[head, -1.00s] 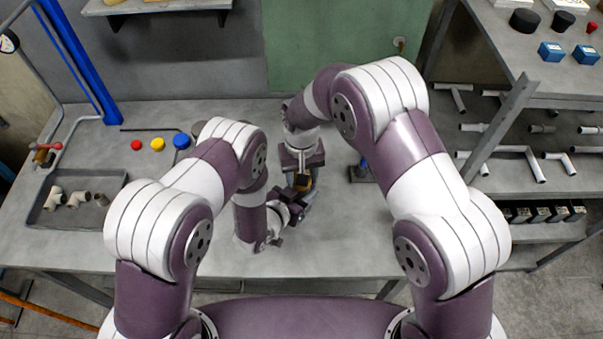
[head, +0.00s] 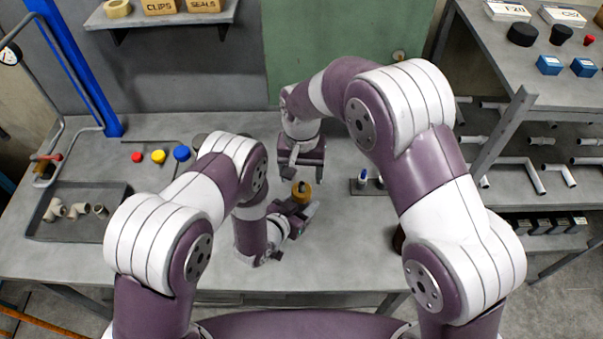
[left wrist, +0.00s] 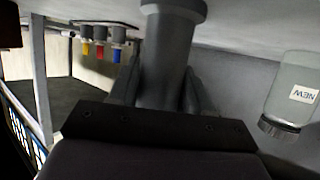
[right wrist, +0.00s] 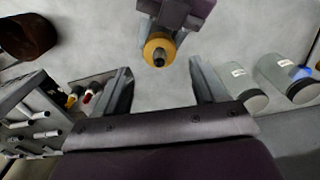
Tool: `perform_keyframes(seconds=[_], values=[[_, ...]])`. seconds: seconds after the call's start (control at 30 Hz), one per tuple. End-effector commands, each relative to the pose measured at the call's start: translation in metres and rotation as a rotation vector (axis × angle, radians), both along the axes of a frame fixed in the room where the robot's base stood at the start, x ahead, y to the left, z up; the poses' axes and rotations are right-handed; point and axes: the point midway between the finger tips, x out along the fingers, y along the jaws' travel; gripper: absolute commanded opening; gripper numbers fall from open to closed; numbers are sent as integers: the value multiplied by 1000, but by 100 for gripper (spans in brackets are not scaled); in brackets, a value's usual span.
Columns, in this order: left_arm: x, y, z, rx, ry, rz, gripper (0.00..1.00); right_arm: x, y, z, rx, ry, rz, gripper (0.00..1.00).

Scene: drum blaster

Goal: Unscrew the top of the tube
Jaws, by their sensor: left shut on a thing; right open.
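My left gripper (head: 297,212) is shut on a tube, low over the middle of the table. The grey tube (left wrist: 172,65) stands between its fingers in the left wrist view. The tube's top end shows an orange-yellow ring (head: 301,189) with a dark tip. In the right wrist view the orange ring (right wrist: 157,47) sits ahead of my right gripper (right wrist: 163,88), roughly centred between its spread fingers and apart from them. In the head view my right gripper (head: 302,170) is open and empty, above the tube's top. I cannot tell whether the top is loose.
Red, yellow and blue caps (head: 158,157) lie at the back left. A tray (head: 112,225) with pipe fittings is at the far left. A small stand (head: 372,186) with a blue-tipped item is to the right. A brown round thing (right wrist: 28,38) is partly cut off.

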Motion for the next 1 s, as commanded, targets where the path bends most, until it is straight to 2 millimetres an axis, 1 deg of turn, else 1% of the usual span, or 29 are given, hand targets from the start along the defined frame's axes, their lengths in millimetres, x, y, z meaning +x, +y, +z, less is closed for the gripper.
perform_keyframes(seconds=[0.03,0.1,0.17,0.2,0.27,0.5,0.6,0.73,0.93,0.97,1.0], values=[[0,0,0,0,-1,1,0,0,0,6,1,-2,-90,70],[0,0,0,0,-1,1,0,0,0,13,1,-1,-207,70],[0,0,0,0,-1,1,0,0,0,14,0,0,-273,70],[0,0,0,0,-1,1,0,0,-1,11,-1,1,-298,70],[0,0,0,0,-1,1,0,-1,-1,3,-2,2,-312,70],[0,0,0,0,-1,1,0,-1,-1,-43,-3,3,-310,70],[0,0,0,0,-1,1,0,-1,-1,-56,-2,2,-309,70],[0,0,0,0,-1,1,0,0,0,-62,1,-1,-309,70],[0,0,0,0,-1,1,0,0,0,-63,1,-1,-308,70],[0,0,0,0,-1,1,0,0,0,-63,1,-1,-308,64],[0,0,0,0,-1,1,0,0,0,-63,1,-1,-308,51]])
